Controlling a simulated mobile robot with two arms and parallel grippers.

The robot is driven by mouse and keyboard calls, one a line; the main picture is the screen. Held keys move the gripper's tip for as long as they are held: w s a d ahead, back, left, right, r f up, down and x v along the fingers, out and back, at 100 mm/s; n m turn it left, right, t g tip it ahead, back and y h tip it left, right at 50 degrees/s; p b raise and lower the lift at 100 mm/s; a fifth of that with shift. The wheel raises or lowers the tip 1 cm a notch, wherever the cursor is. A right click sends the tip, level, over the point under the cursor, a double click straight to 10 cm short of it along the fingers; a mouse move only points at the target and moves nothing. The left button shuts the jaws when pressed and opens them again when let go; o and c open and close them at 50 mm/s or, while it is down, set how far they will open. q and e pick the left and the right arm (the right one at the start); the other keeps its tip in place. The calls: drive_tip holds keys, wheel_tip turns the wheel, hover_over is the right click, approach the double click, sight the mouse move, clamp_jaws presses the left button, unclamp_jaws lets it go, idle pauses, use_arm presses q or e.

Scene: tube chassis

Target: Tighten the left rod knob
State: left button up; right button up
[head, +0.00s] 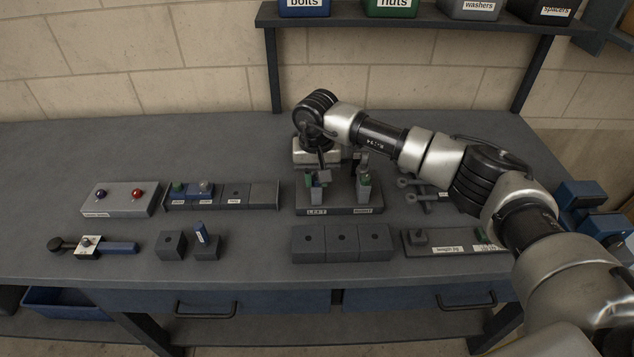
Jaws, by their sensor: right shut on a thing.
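The dark fixture base (340,210) stands at the middle of the bench, with a LEFT label and a RIGHT label on its front. A grey post stands on each side, the left post (314,195) and the right post (364,190), with green parts near their tops. My right gripper (323,178) reaches down from above onto the top of the left post. It is shut on the left rod knob, which its fingers mostly hide. I cannot tell how tight the knob is. My left gripper is not in view.
A grey block with a blue and a red ball (120,199), a compartment tray (262,195), a blue-handled tool (120,248) and small dark blocks (171,244) lie left. A three-hole block (342,256) and a labelled tray (430,252) stand in front. The back left bench is clear.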

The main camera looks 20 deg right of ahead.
sight(315, 178)
drive_tip(key=m+b, duration=0.2)
drive_tip(key=m, duration=0.1)
drive_tip(key=shift+f+m, duration=0.1)
drive_tip(key=shift+m, duration=0.2)
drive_tip(key=shift+a+m+b, duration=0.1)
drive_tip(key=shift+m+b, duration=0.8)
drive_tip(key=shift+m, duration=0.6)
drive_tip(key=shift+w, duration=0.1)
drive_tip(key=o, duration=0.9)
drive_tip(key=shift+r, duration=0.25)
wheel_tip(315, 178, up, 11)
drive_tip(key=shift+f+b, duration=0.2)
drive_tip(key=shift+b, duration=0.6)
